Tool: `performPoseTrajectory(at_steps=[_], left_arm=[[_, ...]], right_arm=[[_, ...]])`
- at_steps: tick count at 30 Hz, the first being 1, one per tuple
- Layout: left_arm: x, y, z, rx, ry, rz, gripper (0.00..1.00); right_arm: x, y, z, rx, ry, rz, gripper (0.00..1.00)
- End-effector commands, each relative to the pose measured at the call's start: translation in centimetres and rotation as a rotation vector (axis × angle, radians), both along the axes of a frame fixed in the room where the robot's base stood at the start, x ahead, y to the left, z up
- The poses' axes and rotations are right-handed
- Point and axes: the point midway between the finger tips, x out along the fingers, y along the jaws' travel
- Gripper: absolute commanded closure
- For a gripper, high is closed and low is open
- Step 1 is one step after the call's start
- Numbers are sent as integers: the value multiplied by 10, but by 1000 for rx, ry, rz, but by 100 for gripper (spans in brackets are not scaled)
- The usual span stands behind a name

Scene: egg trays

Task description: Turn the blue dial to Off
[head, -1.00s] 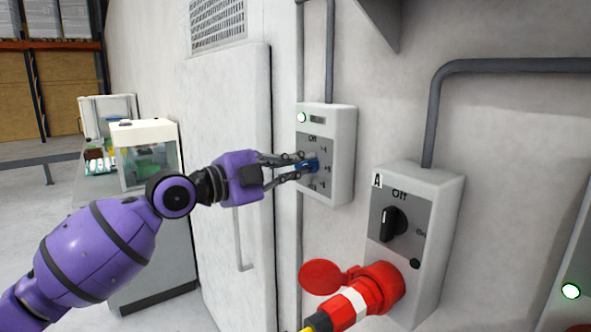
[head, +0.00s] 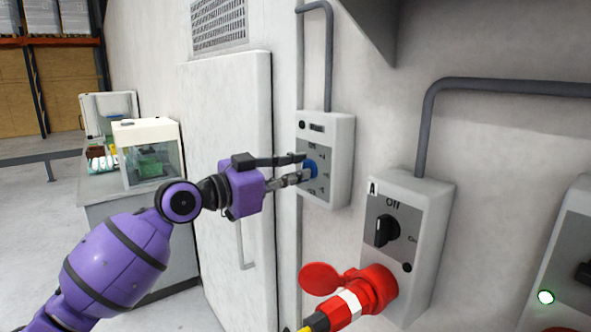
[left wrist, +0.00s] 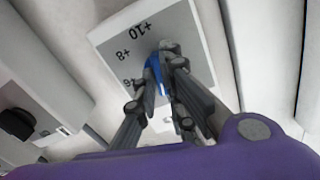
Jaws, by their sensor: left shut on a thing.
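The blue dial (head: 309,168) is on the grey face of a white wall box (head: 341,165). My left gripper (head: 303,167) is shut on the dial, with one finger above and one below it in the head view. In the left wrist view the blue dial (left wrist: 154,72) sits between the fingertips, and the marks +10, +8 and +6 show on the plate beside it. The small lamp (head: 302,125) at the box's top left is dark. The fingers hide part of the dial, so I cannot tell exactly where it points. My right gripper is not in view.
To the right, a second box (head: 437,225) has a black switch (head: 387,230) and a red plug (head: 372,287) with its cable. A tall white door (head: 228,130) stands left.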

Motion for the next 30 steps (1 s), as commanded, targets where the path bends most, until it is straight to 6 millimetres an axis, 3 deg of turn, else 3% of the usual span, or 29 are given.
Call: performPoseTrajectory(at_steps=[12,30], left_arm=[[0,0,2,-126,170,0,100],[0,0,1,-147,199,0,100]], right_arm=[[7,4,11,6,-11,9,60],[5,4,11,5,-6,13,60]])
